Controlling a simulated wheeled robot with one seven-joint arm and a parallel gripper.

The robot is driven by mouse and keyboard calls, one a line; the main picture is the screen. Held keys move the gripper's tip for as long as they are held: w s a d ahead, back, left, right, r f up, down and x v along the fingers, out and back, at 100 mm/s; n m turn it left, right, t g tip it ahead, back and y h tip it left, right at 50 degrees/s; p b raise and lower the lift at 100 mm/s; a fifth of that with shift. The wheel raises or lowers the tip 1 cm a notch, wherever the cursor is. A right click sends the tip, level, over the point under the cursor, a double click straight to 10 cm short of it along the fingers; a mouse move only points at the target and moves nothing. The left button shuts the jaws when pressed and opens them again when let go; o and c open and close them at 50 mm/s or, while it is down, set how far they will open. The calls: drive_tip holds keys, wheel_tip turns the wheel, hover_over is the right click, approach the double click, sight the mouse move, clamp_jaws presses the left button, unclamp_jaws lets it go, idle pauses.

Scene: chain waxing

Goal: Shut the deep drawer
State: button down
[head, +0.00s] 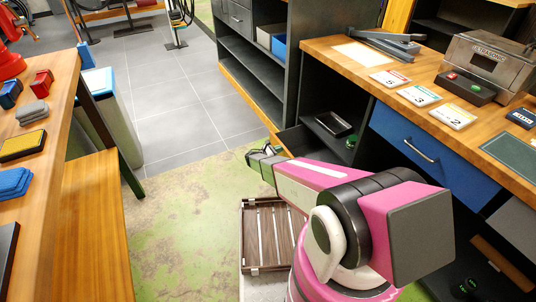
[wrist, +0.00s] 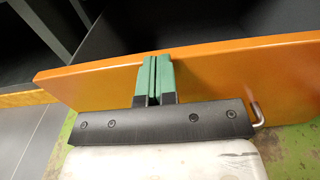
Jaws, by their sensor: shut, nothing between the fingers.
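The deep drawer shows an orange wooden front (wrist: 215,80) running across the wrist view, with a bent metal handle (wrist: 258,115) at its right. Its dark interior lies behind the front, and it stands partly out. In the head view part of the drawer (head: 298,140) shows low under the bench, mostly hidden by my arm. My gripper (wrist: 155,65) has its green fingertips together, with nothing between them. They overlap the drawer front left of the handle; I cannot tell whether they touch it. My gripper also shows in the head view (head: 258,155).
A blue drawer (head: 418,158) sits shut under the wooden bench (head: 350,58). A second wooden table (head: 55,150) is at left. The grey tiled floor (head: 160,90) between is open.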

drive_tip(key=x, duration=2.1)
drive_tip(key=shift+w+d, duration=0.1)
drive_tip(key=shift+d, duration=0.1)
drive_tip(key=v, duration=1.5)
drive_tip(key=s+d+r+m+g+y, duration=0.2)
drive_tip(key=s+r+m+g+y, duration=0.1)
drive_tip(key=s+r+m, duration=0.3)
drive_tip(key=s+d+r+m+g+y, duration=0.2)
drive_tip(key=s+r+m+g, duration=0.25)
drive_tip(key=s+r, duration=0.35)
drive_tip(key=s+a+r+m+y, duration=0.3)
drive_tip(key=s+r+m+y, duration=0.2)
drive_tip(key=s, duration=0.4)
drive_tip(key=s+a+r+m+y, duration=0.4)
drive_tip(key=s+r+m+y, duration=0.2)
drive_tip(key=s+r, duration=0.3)
drive_tip(key=shift+s+a+r+m+y, duration=0.15)
drive_tip(key=shift+s+r+m+y, duration=0.15)
drive_tip(key=shift+r+m, duration=0.3)
drive_tip(key=shift+t, duration=0.25)
